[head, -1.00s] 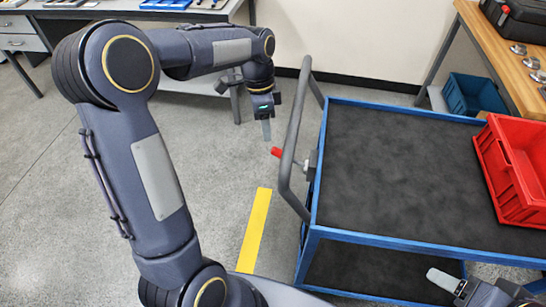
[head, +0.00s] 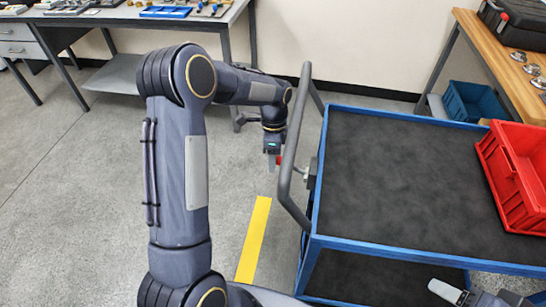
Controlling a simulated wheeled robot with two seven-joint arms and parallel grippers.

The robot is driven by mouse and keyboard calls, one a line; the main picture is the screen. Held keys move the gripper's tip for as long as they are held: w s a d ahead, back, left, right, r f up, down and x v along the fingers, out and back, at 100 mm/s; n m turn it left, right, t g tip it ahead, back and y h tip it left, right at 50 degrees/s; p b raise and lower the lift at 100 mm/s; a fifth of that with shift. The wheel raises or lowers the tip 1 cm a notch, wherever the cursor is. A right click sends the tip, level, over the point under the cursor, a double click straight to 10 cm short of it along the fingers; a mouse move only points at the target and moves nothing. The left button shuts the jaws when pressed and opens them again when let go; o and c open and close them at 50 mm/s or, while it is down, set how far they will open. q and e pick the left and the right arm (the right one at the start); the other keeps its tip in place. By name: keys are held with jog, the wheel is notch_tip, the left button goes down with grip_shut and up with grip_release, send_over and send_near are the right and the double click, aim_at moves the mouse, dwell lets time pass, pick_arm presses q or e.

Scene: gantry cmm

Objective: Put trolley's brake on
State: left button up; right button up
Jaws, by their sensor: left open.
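The trolley (head: 400,170) has a blue frame, a black top and a lower shelf, with a grey push handle (head: 287,165) on its left end. A small lever with a red grip (head: 279,160) sticks out left from the bracket beside that handle. My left gripper (head: 271,163) points down at the red grip, is open, and hides part of it. I cannot tell whether the fingers touch the grip or straddle it. My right gripper (head: 440,290) is low at the right, in front of the trolley, and its finger opening is not clear.
A red crate (head: 520,190) stands on the trolley top at the right. A wooden bench (head: 500,50) with a dark case and a blue bin (head: 472,98) are behind it. A grey workbench stands at the back left. A yellow floor strip (head: 254,240) lies left of the trolley; the floor there is clear.

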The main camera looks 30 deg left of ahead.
pick_arm(q)
jog(key=shift+c, duration=0.5)
grip_shut()
jog(key=shift+f, duration=0.15)
jog(key=shift+a+f+h+b, duration=0.4)
jog(key=shift+f+h+b, duration=0.3)
jog(key=shift+f+b, duration=0.1)
notch_tip(320, 180, down, 10)
jog(key=d+m+t+h+b, duration=0.1)
jog(key=t+h+b, duration=0.1)
jog(key=h+b, duration=0.8)
jog(key=shift+b, duration=2.3)
